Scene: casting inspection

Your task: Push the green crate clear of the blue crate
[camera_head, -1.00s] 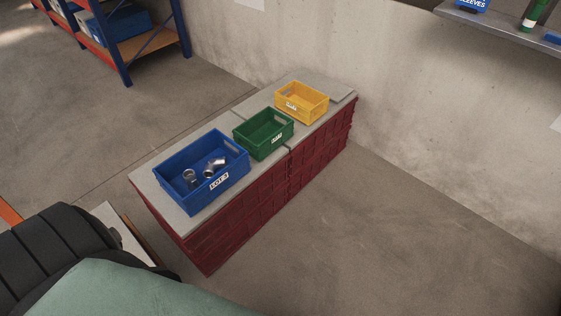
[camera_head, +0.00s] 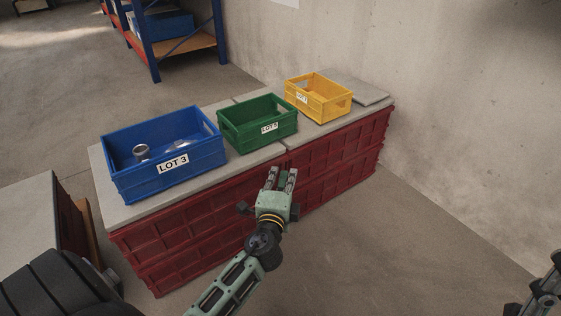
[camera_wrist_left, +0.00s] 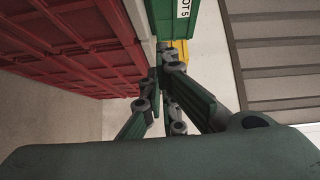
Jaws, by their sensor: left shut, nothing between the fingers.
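The green crate (camera_head: 258,128), labelled LOT 5, stands on the grey slab top between the blue crate (camera_head: 165,160) and a yellow crate (camera_head: 318,98). Its left end is right at the blue crate's right end; I cannot tell whether they touch. The blue crate, labelled LOT 3, holds metal fittings. My left gripper (camera_head: 281,178) is shut and empty, in front of the slab's front edge, just below and right of the green crate, apart from it. The left wrist view shows the shut fingers (camera_wrist_left: 164,62) and the green crate (camera_wrist_left: 176,18) beyond. A piece of my right arm shows at bottom right.
The slab top (camera_head: 112,205) rests on dark red stacked crates (camera_head: 200,235). A concrete wall (camera_head: 460,120) rises at right. The floor right of the stack is clear. A blue-and-orange shelf (camera_head: 178,42) stands at the back left.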

